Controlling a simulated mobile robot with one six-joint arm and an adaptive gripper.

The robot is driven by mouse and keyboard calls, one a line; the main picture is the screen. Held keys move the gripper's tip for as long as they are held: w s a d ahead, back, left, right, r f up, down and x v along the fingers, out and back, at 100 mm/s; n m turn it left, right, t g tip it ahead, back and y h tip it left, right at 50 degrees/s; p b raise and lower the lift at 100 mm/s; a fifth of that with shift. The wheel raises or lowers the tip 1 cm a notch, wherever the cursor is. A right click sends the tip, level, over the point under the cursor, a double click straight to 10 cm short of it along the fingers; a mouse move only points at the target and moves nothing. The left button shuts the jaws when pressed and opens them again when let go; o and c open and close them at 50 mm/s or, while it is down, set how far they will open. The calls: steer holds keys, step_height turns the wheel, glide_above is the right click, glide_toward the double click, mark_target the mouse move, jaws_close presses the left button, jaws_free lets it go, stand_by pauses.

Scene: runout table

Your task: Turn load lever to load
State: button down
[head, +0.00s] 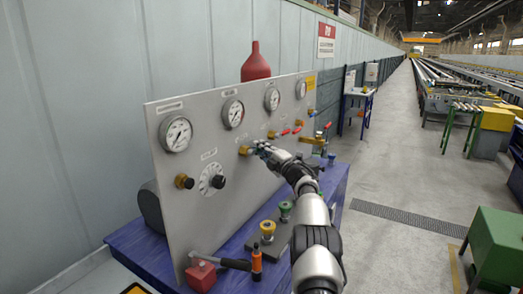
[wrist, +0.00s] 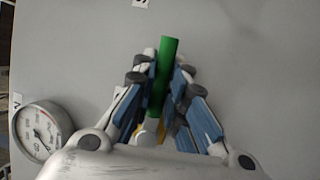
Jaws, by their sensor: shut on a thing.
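A green-handled lever (wrist: 166,65) stands out from the grey gauge panel, between my fingers in the wrist view. Its handle points up and slightly right in that picture. My gripper (wrist: 160,85) is shut on the green handle, with a blue-padded finger on each side. In the head view my gripper (head: 262,147) reaches the panel's middle, next to a brass valve body (head: 244,151). My fingers hide most of the lever there. The labels are too small to read, so I cannot tell the lever's marked position.
The gauge panel (head: 225,160) carries several round gauges, a dial (head: 212,180) and red-handled levers (head: 291,131) right of my gripper. The aisle at right is clear.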

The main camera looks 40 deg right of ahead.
steer(key=shift+a, duration=0.1)
steer(key=c, duration=1.6)
jaws_free()
steer(key=shift+v, duration=5.95)
steer(key=shift+r, duration=0.1)
